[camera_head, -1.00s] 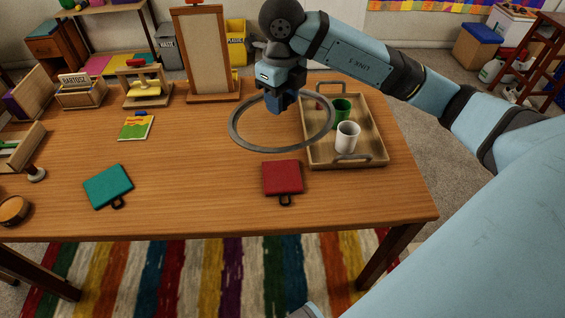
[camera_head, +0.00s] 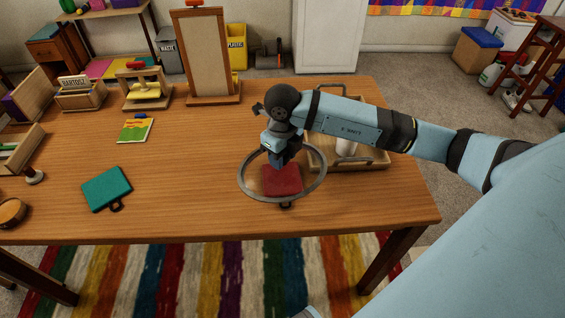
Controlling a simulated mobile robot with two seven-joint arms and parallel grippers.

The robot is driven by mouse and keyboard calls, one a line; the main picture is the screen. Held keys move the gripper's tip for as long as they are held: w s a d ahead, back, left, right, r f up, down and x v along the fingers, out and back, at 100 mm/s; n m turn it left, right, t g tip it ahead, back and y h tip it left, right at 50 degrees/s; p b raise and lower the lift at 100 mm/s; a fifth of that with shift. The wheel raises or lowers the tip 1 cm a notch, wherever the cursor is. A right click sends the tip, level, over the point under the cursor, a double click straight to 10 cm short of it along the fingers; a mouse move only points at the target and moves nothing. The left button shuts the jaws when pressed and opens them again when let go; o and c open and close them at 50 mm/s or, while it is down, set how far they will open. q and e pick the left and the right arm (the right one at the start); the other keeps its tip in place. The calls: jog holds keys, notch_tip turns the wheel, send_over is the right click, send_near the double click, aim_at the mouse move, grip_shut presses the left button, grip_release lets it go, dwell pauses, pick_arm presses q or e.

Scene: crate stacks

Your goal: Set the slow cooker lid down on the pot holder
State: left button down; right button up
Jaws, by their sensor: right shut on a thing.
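The slow cooker lid (camera_head: 250,191) is a clear disc with a grey rim. My right gripper (camera_head: 280,161) is shut on it at its middle and holds it roughly level. In this view the lid lies over the red pot holder (camera_head: 284,184), which shows through it on the table near the front edge. I cannot tell how large the gap between them is. A teal pot holder (camera_head: 106,188) lies apart to the left. My left gripper is not in view.
A wooden tray (camera_head: 376,161) with a white cup (camera_head: 346,147) stands to the right, partly hidden by my right arm. A framed board (camera_head: 206,55) stands at the back. The table (camera_head: 190,165) between the two pot holders is clear.

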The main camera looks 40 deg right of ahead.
jog(key=shift+f, duration=1.4)
jog(key=shift+f, duration=0.1)
jog(key=shift+f+b, duration=0.4)
jog(key=shift+b, duration=0.05)
jog(key=o, duration=1.2)
notch_tip(320, 180, up, 13)
jog(key=shift+r+p, duration=0.1)
jog(key=shift+p, duration=0.65)
